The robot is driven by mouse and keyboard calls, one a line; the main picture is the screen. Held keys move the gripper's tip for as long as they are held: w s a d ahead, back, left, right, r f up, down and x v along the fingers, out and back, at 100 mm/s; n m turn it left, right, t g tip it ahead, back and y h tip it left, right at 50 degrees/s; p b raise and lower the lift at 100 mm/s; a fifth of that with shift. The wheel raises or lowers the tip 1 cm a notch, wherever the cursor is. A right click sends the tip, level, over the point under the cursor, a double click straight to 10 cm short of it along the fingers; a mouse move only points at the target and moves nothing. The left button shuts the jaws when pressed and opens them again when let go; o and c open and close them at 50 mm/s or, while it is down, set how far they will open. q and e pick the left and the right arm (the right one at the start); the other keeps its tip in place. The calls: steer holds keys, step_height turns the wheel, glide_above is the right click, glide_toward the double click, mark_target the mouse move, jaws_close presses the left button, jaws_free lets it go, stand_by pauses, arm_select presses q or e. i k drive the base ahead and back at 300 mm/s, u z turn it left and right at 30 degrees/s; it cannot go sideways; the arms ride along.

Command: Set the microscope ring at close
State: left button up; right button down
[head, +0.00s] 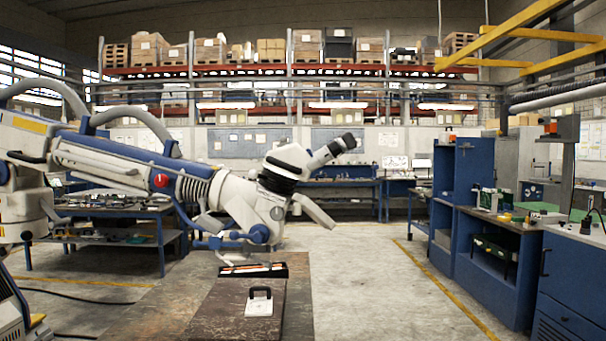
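A large white microscope (262,203) hangs at the end of a thick white and blue boom (125,165) that comes in from the left. Its eyepiece tube (333,150) points up to the right. A black ring-shaped band (278,180) sits around the body below the eyepiece head; I cannot tell for sure whether this is the ring, and its setting cannot be read. Blue knobs and handles (225,240) stick out under the head. A red knob (160,181) is on the boom. Neither of my grippers is in view.
Below the microscope a dark bench (235,310) holds a black tray (252,271) with small tools and a white block with a black handle (259,302). Blue workbenches (495,250) stand at the right. The floor (370,280) between is clear.

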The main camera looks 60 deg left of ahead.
mark_target(275, 182)
steer(key=i, duration=2.5)
steer(key=u, duration=3.5)
steer(key=i, duration=1)
steer(key=z, duration=0.05)
